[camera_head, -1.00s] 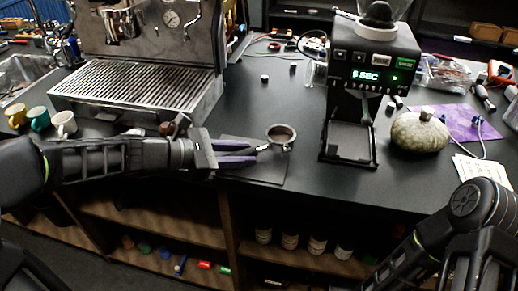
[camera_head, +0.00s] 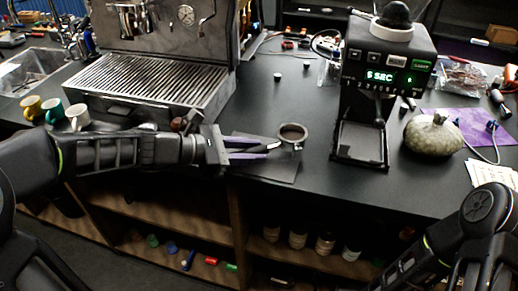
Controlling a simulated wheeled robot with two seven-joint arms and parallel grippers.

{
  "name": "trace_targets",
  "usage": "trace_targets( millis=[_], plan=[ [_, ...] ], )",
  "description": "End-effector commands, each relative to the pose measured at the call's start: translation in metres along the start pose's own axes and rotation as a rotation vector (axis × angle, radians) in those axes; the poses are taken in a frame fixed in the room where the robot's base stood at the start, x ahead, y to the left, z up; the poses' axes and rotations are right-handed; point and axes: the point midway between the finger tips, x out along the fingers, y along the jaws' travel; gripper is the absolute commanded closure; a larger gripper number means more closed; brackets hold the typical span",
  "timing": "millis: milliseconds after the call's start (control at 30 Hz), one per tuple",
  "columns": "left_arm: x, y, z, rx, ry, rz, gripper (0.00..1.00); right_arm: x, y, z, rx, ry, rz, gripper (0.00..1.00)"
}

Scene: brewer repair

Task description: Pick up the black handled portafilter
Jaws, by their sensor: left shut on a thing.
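The portafilter (camera_head: 292,135) has a round metal basket. It is at the edge of a flat dark mat (camera_head: 284,171) on the black counter, in the middle of the head view. Its handle points left, toward my left gripper. My left gripper (camera_head: 266,148), with purple-grey fingers, comes in from the left and is shut on the handle. The fingers hide most of the handle. I cannot tell whether the portafilter is clear of the mat. My right arm shows at the lower right, but its gripper is out of view.
An espresso machine (camera_head: 150,85) with a slatted drip tray stands behind my left arm. A grinder (camera_head: 385,75) with a lit display stands right of the portafilter. A grey-green gourd-shaped object (camera_head: 433,136) sits further right. Several cups (camera_head: 53,109) stand at left.

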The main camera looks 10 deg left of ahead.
Motion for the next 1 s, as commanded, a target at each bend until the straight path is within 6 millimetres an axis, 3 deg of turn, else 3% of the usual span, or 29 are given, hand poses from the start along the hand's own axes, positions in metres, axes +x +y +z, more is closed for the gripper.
trace_targets(
  millis=[433, 467, 667, 1000],
  plan=[
    [-0.014, 0.008, 0.036, 0.006, -0.003, 0.002, 1.00, -0.005, -0.002, 0.000, 0.000, 0.000, 0.000, 0.64],
    [-0.019, 0.008, 0.031, 0.003, -0.001, 0.004, 1.00, -0.004, -0.002, 0.000, 0.000, 0.000, 0.000, 0.64],
    [-0.062, 0.005, 0.013, 0.000, 0.000, 0.007, 1.00, -0.001, 0.000, 0.000, 0.000, 0.000, 0.000, 0.64],
    [-0.148, -0.004, -0.022, -0.001, -0.001, 0.004, 1.00, 0.003, 0.001, 0.000, 0.000, 0.000, 0.000, 0.64]
  ],
)
